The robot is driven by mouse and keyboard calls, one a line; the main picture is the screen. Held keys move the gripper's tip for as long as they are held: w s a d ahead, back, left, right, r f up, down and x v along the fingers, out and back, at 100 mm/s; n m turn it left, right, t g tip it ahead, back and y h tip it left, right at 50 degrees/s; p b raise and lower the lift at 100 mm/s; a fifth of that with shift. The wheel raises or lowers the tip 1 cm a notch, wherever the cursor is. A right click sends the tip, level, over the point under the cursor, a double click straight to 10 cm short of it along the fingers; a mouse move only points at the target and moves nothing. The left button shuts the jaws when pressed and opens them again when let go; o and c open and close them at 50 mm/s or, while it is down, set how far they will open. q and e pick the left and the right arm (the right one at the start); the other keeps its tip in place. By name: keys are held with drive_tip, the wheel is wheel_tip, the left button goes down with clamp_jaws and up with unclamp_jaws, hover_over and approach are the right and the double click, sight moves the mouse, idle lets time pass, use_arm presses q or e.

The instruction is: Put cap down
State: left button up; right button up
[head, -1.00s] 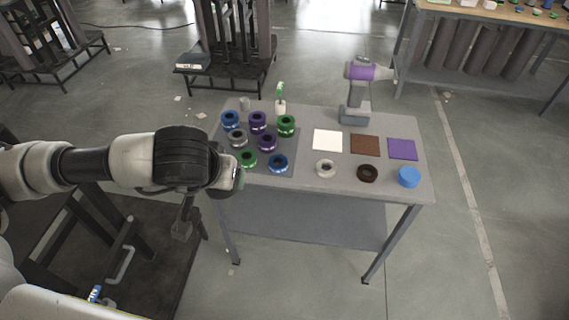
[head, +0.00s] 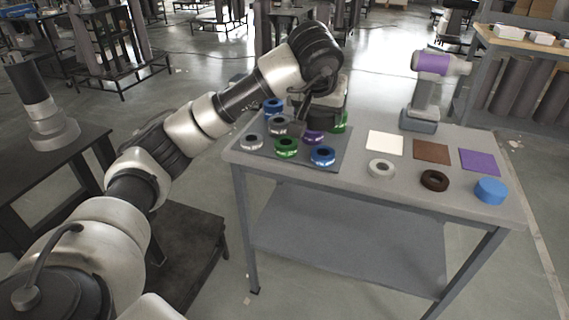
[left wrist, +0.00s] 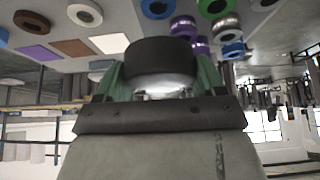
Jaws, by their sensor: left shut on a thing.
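My left gripper (head: 322,102) reaches over the back of the dark mat (head: 343,150) on the grey table. In the left wrist view, the green fingers of my left gripper (left wrist: 161,78) are shut on a dark cap (left wrist: 158,53) with a silvery lower part. The cap appears to be held above the table; its exact height cannot be told. My right gripper is not in view.
Several rings stand on the mat, including a green one (head: 287,147) and a blue one (head: 322,155). To the right are a white ring (head: 381,168), a brown ring (head: 434,181), a blue cap (head: 490,190), flat squares (head: 432,152) and a purple-grey drill (head: 425,90).

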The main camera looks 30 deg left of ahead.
use_arm(q)
drive_tip(key=w+a+f, duration=0.1)
drive_tip(key=a+f, duration=0.2)
drive_tip(key=w+a+f, duration=0.1)
drive_tip(key=a+f, duration=0.2)
drive_tip(key=a, duration=0.1)
drive_tip(key=w+a+f, duration=0.1)
drive_tip(key=a+f, duration=0.3)
drive_tip(key=shift+b, duration=0.4)
drive_tip(key=shift+f, duration=0.4)
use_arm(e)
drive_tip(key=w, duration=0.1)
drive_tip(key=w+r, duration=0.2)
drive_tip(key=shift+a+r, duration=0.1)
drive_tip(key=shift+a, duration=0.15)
